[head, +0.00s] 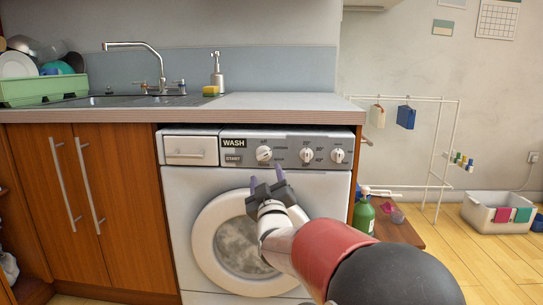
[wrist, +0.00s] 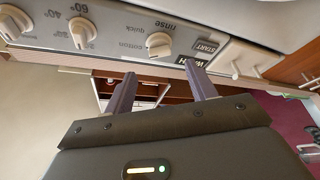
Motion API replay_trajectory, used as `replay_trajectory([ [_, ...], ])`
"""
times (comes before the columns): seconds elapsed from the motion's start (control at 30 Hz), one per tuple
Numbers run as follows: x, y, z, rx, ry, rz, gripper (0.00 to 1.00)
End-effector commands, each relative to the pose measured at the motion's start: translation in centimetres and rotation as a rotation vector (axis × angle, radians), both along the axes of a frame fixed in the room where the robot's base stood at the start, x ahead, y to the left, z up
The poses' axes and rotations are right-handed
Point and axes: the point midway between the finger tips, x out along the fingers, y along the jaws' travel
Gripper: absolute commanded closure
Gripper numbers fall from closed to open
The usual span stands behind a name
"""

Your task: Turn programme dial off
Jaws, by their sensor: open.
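The washing machine (head: 178,215) stands under the counter with a grey control panel along its top. The programme dial (head: 263,153), a white knob, is the leftmost of three knobs. In the wrist view, which is turned upside down, the programme dial (wrist: 158,44) has "rinse", "quick" and "cotton" printed around it; I cannot clearly tell which mark it points at. My gripper (head: 266,177) is open and empty, just below and in front of this dial. In the wrist view the two fingers (wrist: 160,72) are spread apart, with the dial beyond and between their tips, apparently untouched.
Two more knobs, the middle one (head: 306,155) and the right one (head: 337,156), sit right of the dial. The detergent drawer (head: 190,150) and START label are left. The counter edge (head: 260,112) overhangs the panel. The round door (head: 205,240) is behind my arm.

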Motion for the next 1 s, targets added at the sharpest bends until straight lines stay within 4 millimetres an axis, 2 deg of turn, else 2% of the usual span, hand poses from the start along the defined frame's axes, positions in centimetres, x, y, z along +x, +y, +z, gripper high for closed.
replay_trajectory([
  [0.4, 5.7, 0.9, 2.1, 0.000, 0.000, 0.000, 0.44],
  [0.57, 6.6, 1.0, 2.4, 0.001, 0.002, 0.001, 0.44],
  [0.8, 6.7, 1.1, 2.4, 0.002, 0.002, 0.001, 0.44],
  [0.87, 6.7, 1.1, 2.4, 0.002, 0.002, 0.001, 0.49],
  [1.0, 6.7, 1.1, 2.4, 0.002, 0.002, 0.001, 0.67],
])
